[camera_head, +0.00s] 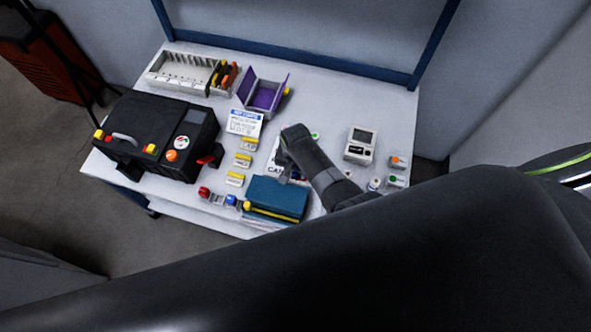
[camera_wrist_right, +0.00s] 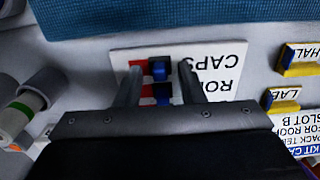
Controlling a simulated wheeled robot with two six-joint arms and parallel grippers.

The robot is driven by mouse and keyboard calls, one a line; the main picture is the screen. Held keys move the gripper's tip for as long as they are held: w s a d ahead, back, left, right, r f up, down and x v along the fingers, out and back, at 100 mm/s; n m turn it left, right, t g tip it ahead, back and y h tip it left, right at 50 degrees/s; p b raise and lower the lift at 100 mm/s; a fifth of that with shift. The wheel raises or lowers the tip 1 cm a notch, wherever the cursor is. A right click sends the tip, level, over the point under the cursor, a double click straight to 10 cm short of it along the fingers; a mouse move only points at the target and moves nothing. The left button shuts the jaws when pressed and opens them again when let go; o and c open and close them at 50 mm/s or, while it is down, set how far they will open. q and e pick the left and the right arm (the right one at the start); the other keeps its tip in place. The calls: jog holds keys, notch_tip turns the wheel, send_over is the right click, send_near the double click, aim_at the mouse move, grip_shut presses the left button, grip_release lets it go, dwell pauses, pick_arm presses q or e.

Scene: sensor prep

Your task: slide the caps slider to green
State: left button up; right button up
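The caps slider is a white panel with upside-down "CAPS" lettering (camera_wrist_right: 222,62) in the right wrist view. No green part of the track shows; my gripper covers part of the panel. My right gripper (camera_wrist_right: 160,75) is open, with one finger on each side of the knob and gaps visible. In the head view my right gripper (camera_head: 290,177) is over the panel (camera_head: 275,170), mostly hiding it. My left gripper is not in view.
Yellow-based label holders (camera_head: 243,160), a black case (camera_head: 155,130), a purple bin (camera_head: 262,95) and a white meter (camera_head: 360,145) stand around on the table.

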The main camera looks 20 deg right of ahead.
grip_shut()
jog(key=shift+s+d, duration=0.1)
jog(key=shift+s+d+r+p, duration=0.2)
jog(key=shift+s+d+p, duration=0.45)
jog(key=shift+d+p, duration=0.4)
jog(key=shift+s+d+f, duration=0.1)
jog(key=shift+d+f, duration=0.05)
jog(key=shift+f, duration=0.1)
jog(key=shift+o, duration=0.5)
grip_release()
